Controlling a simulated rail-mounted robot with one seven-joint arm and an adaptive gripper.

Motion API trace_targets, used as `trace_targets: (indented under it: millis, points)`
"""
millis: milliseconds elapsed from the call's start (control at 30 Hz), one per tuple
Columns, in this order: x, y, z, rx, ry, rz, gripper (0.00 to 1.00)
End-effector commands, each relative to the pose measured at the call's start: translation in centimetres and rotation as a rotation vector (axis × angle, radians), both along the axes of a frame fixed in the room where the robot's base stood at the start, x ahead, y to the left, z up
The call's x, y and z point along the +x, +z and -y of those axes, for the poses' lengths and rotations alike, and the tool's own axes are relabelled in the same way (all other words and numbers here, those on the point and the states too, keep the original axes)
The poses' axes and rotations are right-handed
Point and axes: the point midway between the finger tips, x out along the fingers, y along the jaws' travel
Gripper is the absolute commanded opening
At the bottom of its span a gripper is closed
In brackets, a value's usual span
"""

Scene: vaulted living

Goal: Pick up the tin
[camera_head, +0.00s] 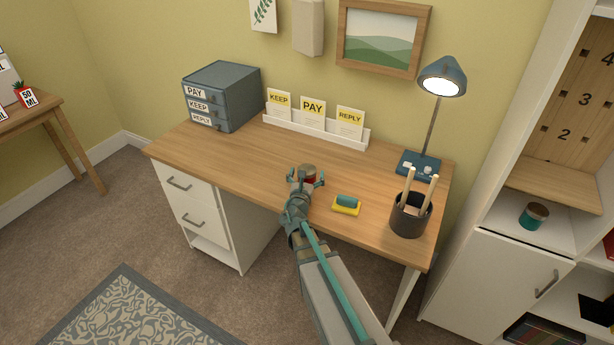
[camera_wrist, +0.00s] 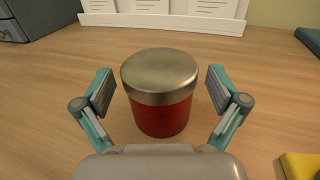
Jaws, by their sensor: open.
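The tin (camera_wrist: 160,112) is a short red cylinder with a metallic, brownish-grey lid, standing upright on the wooden desk. In the wrist view it sits in the middle, just ahead of and between the fingers of my gripper (camera_wrist: 161,95). The fingers are spread to either side with gaps between them and the tin. In the head view the tin (camera_head: 308,170) shows just beyond my open gripper (camera_head: 305,182), which partly hides it.
On the desk (camera_head: 250,158) are a grey drawer unit (camera_head: 238,98), a white card rack (camera_head: 340,137), a lamp (camera_head: 441,80), a yellow-and-teal block (camera_head: 346,205) and a dark pencil cup (camera_head: 408,220). Another tin (camera_head: 534,215) stands on the right shelf. Desk space left of my gripper is clear.

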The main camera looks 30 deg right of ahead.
Motion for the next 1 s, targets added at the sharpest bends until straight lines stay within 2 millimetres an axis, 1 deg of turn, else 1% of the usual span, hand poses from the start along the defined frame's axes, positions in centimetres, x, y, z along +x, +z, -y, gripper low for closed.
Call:
trace_targets:
  millis: [133,367,400,467,500,567,867,1000]
  points:
    - [-0.07,-0.01,-0.04,0.0,0.0,0.0,0.96]
    - [-0.08,-0.01,-0.04,0.001,0.0,0.001,0.58]
    - [-0.08,-0.01,-0.04,0.001,0.0,0.001,0.51]
    - [-0.08,-0.01,-0.04,0.001,0.0,0.001,0.41]
    - [-0.08,-0.01,-0.04,0.001,0.0,0.001,0.35]
    - [-0.08,-0.01,-0.04,0.001,0.0,0.001,0.25]
    - [-0.09,0.13,-0.04,0.001,0.0,0.001,0.25]
    - [-0.11,0.64,-0.04,0.002,-0.001,0.001,0.25]
